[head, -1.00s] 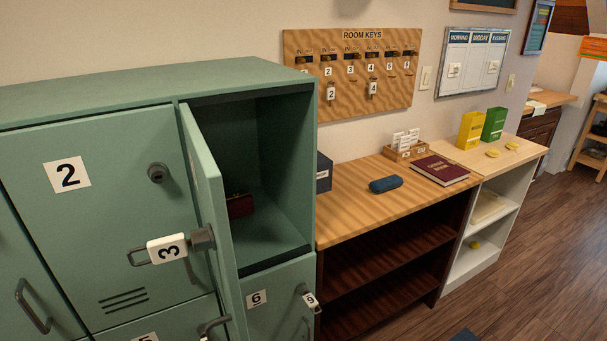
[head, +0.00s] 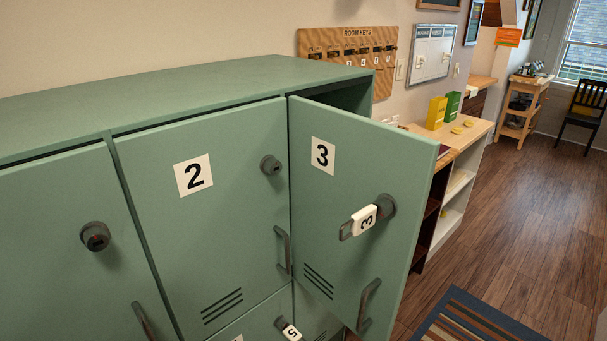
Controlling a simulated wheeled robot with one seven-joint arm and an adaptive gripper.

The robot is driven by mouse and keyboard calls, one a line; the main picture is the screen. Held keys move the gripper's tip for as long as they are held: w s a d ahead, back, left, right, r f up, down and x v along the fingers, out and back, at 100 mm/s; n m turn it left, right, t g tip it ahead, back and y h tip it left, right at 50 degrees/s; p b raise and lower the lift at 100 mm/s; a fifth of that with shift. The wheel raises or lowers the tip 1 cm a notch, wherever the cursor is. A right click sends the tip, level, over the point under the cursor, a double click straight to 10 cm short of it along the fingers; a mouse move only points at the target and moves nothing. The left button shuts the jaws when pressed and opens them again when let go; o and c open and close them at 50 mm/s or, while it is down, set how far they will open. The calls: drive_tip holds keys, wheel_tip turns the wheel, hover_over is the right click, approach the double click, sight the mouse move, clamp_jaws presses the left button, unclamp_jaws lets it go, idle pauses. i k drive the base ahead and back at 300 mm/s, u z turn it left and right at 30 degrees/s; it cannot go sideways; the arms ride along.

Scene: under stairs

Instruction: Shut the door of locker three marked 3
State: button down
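The door of locker three (head: 345,240) is a green panel with a white label marked 3 (head: 323,156). It stands open, hinged on its left edge beside locker two, with its outer face towards me. A key with a white tag marked 3 (head: 364,220) sits in its lock (head: 385,207). A dark pull handle (head: 369,303) is low on the door. The inside of locker three is mostly hidden behind the door; only a dark strip (head: 350,97) shows at the top. My gripper is not in view.
Locker two's door (head: 215,220) is shut at the left. A tagged key (head: 290,331) sticks out below. Beyond the door are a counter with yellow and green boxes (head: 436,112), a striped rug (head: 480,318) and open wooden floor (head: 520,215).

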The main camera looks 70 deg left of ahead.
sight(340, 161)
drive_tip(key=k, duration=1.45)
drive_tip(key=u, duration=0.85)
